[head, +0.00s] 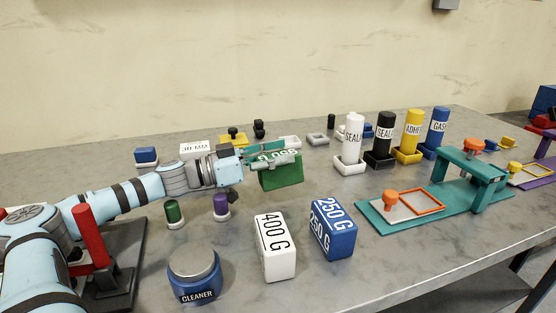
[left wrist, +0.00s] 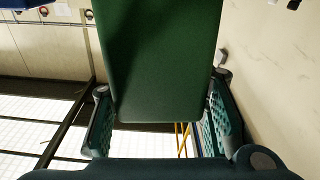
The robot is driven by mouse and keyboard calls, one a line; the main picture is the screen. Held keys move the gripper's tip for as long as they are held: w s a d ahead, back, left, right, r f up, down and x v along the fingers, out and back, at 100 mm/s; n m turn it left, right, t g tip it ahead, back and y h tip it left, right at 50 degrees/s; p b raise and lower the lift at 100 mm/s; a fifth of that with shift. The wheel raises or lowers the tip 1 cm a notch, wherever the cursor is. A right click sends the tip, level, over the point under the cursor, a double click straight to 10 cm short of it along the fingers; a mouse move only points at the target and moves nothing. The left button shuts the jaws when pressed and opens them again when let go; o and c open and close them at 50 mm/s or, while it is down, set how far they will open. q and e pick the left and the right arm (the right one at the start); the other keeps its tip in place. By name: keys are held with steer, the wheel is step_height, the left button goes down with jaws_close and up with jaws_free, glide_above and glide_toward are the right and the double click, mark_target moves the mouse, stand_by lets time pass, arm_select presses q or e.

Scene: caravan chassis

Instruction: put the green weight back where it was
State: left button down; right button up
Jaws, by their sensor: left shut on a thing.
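The green weight (head: 282,176) is a green block with white lettering, upright, behind the white and blue weights in the head view. My left gripper (head: 273,158) is shut on its upper part, and the fingers cover part of the lettering. In the left wrist view the green weight (left wrist: 160,60) fills the space between the two fingers (left wrist: 160,115). I cannot tell whether its base touches the table. The white 400 G weight (head: 275,246) and the blue 250 G weight (head: 332,228) stand upright closer to me. My right gripper is not in view.
A blue cleaner jar (head: 194,274), a green-topped piece (head: 175,213) and a purple-topped piece (head: 221,207) stand near my left arm. Several tubes, such as the white sealant (head: 352,135), stand behind right. A teal fixture (head: 460,205) is at right.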

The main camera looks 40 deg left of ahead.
arm_select(q)
steer(key=shift+f+b, duration=0.35)
steer(key=shift+f, duration=0.05)
steer(key=c, duration=1.3)
jaws_free()
steer(key=o, duration=0.3)
steer(key=shift+f, duration=0.1)
steer(key=shift+o, duration=0.3)
steer(key=shift+d+f, duration=0.1)
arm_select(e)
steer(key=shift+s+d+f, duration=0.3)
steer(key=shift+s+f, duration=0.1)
arm_select(q)
steer(key=shift+s, duration=0.1)
